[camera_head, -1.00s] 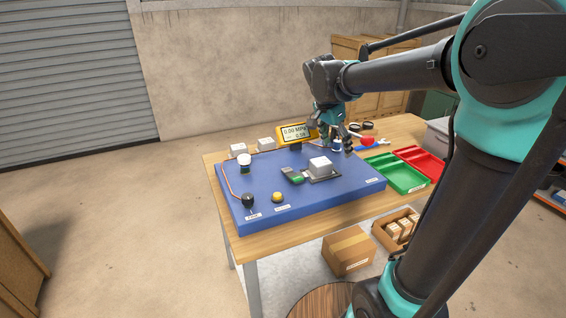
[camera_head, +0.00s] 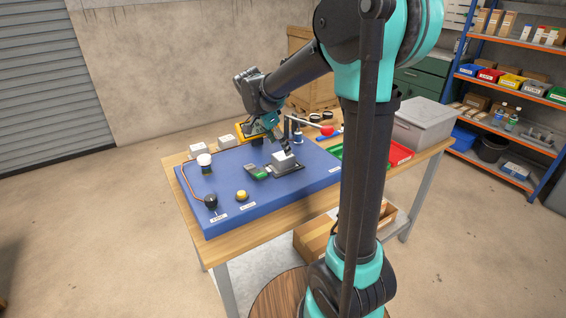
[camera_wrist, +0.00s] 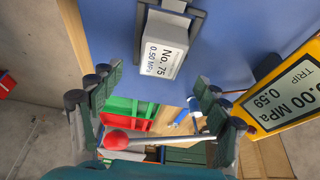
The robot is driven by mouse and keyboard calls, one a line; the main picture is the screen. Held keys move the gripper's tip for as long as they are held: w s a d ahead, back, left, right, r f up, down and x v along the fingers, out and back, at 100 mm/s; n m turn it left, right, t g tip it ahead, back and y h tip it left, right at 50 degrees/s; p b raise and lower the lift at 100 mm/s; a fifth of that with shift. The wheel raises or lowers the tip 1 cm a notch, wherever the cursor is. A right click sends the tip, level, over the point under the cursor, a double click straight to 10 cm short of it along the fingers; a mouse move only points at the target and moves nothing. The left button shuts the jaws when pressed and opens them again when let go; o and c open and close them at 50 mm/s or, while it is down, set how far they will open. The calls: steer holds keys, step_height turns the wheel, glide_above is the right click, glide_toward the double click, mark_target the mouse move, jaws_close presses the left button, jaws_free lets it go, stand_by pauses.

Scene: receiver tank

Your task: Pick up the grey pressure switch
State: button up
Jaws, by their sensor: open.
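The grey pressure switch appears to be the light grey box (camera_head: 283,158) on a dark grey mount on the blue board (camera_head: 225,207). In the wrist view the box (camera_wrist: 166,50) shows a label reading "No. 75" and "0.50 MPa", at top centre beyond the fingers. My gripper (camera_head: 282,137) is above the board, just behind the box in the head view. In the wrist view my gripper (camera_wrist: 155,100) is open, its fingers apart at left and right. Nothing is seen held between them. The fingertips are small and partly dark in the head view.
A yellow gauge (camera_wrist: 285,95) reading "TRIP 0.59" stands close to the right finger. A rod with a red knob (camera_wrist: 115,139) crosses low in the wrist view. A green connector (camera_head: 256,172) lies left of the box.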

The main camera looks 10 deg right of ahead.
mark_target(284, 155)
steer(key=shift+x, duration=2.9)
steer(key=shift+a, duration=0.15)
steer(key=shift+c, duration=0.3)
steer(key=c, duration=1.6)
steer(key=shift+c, duration=0.2)
steer(key=shift+r, duration=0.1)
